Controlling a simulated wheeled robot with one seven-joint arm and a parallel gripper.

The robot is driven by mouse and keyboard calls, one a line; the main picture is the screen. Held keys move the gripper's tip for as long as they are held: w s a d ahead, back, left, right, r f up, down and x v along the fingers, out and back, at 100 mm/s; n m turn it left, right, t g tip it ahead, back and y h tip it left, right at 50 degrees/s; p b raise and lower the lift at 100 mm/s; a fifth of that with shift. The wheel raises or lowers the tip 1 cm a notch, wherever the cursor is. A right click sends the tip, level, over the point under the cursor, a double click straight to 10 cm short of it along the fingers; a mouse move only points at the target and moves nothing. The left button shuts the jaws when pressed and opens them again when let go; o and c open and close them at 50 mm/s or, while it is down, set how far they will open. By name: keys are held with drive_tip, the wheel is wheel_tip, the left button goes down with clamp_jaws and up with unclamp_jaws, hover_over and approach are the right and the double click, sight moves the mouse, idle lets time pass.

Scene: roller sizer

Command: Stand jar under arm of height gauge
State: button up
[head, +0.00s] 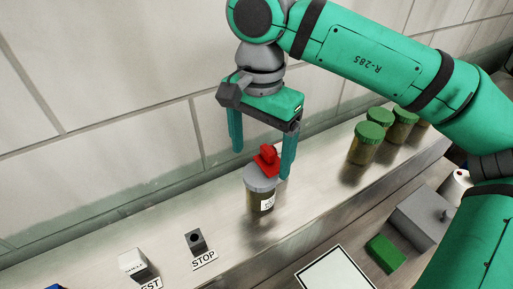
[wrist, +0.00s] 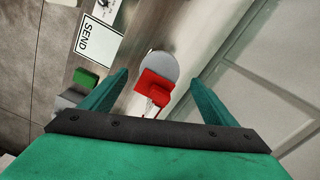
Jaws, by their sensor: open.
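A jar (head: 260,203) with a grey lid, dark contents and a white label stands upright on the pale ledge. A red piece (head: 266,160) sits on or just over its lid. In the wrist view the red piece (wrist: 154,88) covers part of the round grey lid (wrist: 160,65). My gripper (head: 262,164) is open above the jar, its fingers on either side of the red piece. In the wrist view the open fingertips (wrist: 158,77) have the lid between and a little beyond them. I cannot make out a height gauge with certainty.
Several green-lidded jars (head: 365,144) stand farther right on the ledge. A dark block with a STOP label (head: 204,260) and a white block (head: 134,264) stand at left. A framed white plate (head: 336,273), green block (head: 385,253) and grey box (head: 424,221) lie in front.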

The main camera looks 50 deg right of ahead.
sight(260, 185)
wheel_tip(260, 185, down, 11)
drive_tip(key=shift+w+r, duration=0.1)
drive_tip(key=shift+r, duration=0.1)
drive_tip(key=shift+f, duration=0.1)
idle(0.4)
drive_tip(key=c, duration=1.4)
